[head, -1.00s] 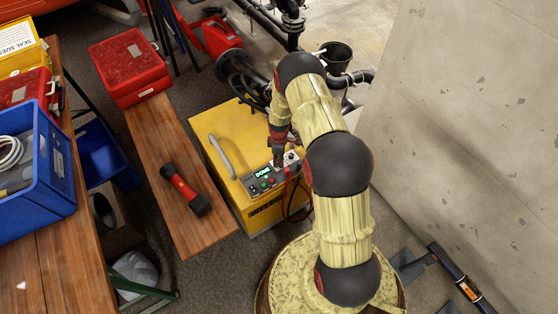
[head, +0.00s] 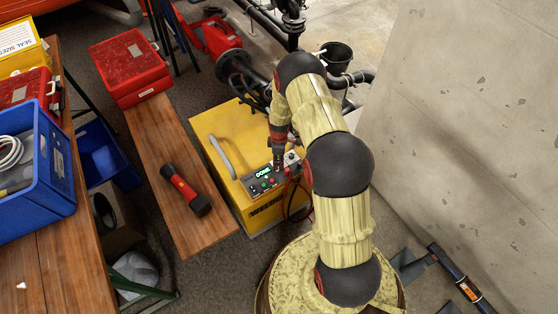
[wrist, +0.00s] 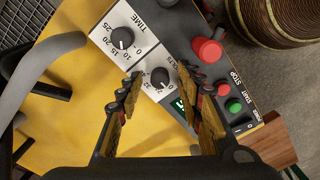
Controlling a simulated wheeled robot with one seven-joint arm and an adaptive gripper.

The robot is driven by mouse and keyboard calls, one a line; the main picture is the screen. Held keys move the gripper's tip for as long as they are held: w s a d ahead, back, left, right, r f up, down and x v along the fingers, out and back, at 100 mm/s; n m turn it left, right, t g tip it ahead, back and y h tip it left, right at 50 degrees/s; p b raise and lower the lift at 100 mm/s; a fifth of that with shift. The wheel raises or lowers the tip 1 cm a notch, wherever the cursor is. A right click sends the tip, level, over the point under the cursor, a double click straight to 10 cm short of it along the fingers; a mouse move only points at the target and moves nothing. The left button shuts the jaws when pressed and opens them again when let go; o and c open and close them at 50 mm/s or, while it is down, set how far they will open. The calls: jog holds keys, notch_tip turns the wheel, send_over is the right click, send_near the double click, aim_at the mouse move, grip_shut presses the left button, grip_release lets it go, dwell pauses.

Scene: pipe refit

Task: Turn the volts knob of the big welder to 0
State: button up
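The big welder (head: 215,128) is a yellow box with a grey handle, on the floor in the middle of the head view. Its control panel (head: 252,190) has a lit green display, buttons and knobs. In the wrist view a black knob (wrist: 159,77) on a white scale plate lies between my fingertips. My gripper (wrist: 160,76) is open around the first knob, with gaps visible. It also shows over the panel (head: 279,160).
Red cables hang at the welder's right. A bench with a flashlight (head: 184,188) stands left; a concrete wall rises right.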

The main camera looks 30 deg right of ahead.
notch_tip(320, 180, up, 12)
dwell(0.5)
dwell(0.3)
